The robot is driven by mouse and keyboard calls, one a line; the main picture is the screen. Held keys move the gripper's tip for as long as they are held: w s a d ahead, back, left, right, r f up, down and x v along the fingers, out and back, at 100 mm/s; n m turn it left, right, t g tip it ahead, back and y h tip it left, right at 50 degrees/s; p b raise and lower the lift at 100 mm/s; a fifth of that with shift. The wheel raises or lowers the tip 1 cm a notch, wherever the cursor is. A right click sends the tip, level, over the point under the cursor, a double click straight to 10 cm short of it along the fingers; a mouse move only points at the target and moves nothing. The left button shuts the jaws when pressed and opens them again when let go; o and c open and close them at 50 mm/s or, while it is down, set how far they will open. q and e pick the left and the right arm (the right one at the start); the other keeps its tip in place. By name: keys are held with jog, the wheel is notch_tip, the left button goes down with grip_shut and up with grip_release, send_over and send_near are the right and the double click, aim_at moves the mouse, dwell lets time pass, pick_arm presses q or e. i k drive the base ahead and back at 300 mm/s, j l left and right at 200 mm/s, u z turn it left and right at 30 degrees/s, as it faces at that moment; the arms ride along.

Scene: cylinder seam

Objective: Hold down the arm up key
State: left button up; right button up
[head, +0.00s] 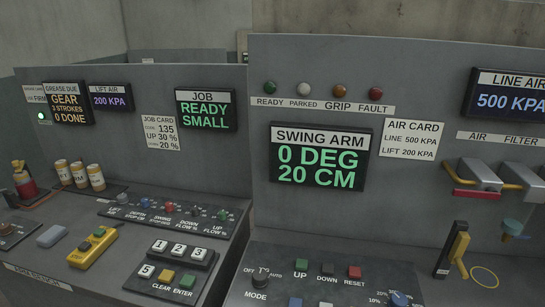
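The green key (301,264) marked UP is on the sloped desk in front of the swing arm panel. It stands in a row with a black DOWN key (328,268) and a red RESET key (354,271). The swing arm display (319,158) above reads 0 DEG and 20 CM. Neither of my grippers is in view. Nothing covers the UP key.
A mode knob (261,278) sits left of the keys, and a blue dial (399,299) to the right. A yellow-handled lever (458,243) stands further right. The left desk carries a number keypad (180,251) and a yellow pendant (92,248).

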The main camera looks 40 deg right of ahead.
aim_at(301, 264)
jog(key=z, duration=1.6)
